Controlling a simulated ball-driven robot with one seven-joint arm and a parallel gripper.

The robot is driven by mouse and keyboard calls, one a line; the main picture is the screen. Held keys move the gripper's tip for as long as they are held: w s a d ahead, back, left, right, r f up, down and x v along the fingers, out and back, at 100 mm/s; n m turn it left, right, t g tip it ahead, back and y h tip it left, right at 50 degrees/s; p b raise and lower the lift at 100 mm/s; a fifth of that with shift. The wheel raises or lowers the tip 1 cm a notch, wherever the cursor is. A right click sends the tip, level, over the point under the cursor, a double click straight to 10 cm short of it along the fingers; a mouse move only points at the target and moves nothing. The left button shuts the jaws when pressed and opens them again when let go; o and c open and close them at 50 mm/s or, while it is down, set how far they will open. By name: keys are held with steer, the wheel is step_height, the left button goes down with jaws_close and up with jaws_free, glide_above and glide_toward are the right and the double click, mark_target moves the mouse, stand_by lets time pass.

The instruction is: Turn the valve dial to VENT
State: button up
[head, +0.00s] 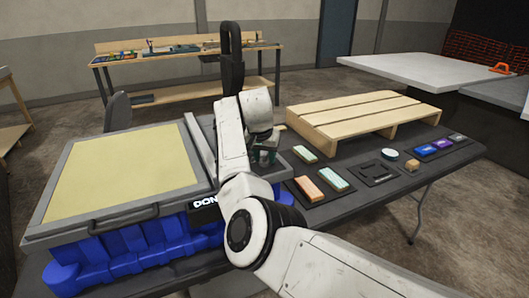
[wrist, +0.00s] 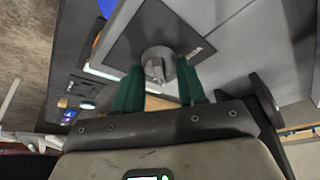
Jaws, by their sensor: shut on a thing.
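The valve dial (wrist: 158,60) is a round grey knob with a raised bar, on a dark square plate (wrist: 130,45) in the wrist view. White lettering (wrist: 194,51) runs along the plate's edge beside the dial, too small to read surely. My gripper (wrist: 159,68) has its two green fingers on either side of the dial and is shut on it. In the head view my gripper (head: 264,157) reaches down at the table beside the large framed panel, and the arm hides the dial. I cannot tell which mark the dial points to.
A yellow-topped framed panel (head: 120,175) over blue crates (head: 130,250) stands at the left. A wooden pallet (head: 360,112) lies behind right. Coloured blocks (head: 309,189), a black plate (head: 375,172) and small boxes (head: 441,144) lie on the dark table to the right.

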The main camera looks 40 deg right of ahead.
steer(key=n+p, duration=0.2)
steer(key=p, duration=0.1)
steer(key=n+t+y+p, duration=0.1)
steer(key=n+p, duration=0.1)
steer(key=shift+s+d+r, duration=0.15)
steer(key=shift+r, duration=0.15)
steer(key=n+p, duration=0.2)
steer(key=n+y+p, duration=0.1)
steer(key=n+p, duration=0.1)
steer(key=shift+d+f+n+t+y, duration=0.1)
steer(key=shift+n+t+y, duration=0.2)
steer(key=shift+t, duration=0.1)
steer(key=n+y, duration=0.1)
steer(key=n, duration=0.3)
steer(key=shift+d+f+n+y, duration=0.2)
steer(key=shift+n+y, duration=0.1)
steer(key=shift+y, duration=0.1)
steer(key=shift+n+y+b, duration=0.5)
steer(key=shift+n+y, duration=0.2)
steer(key=shift+n, duration=1)
steer(key=o, duration=1)
steer(key=shift+g, duration=0.3)
steer(key=shift+r, duration=0.1)
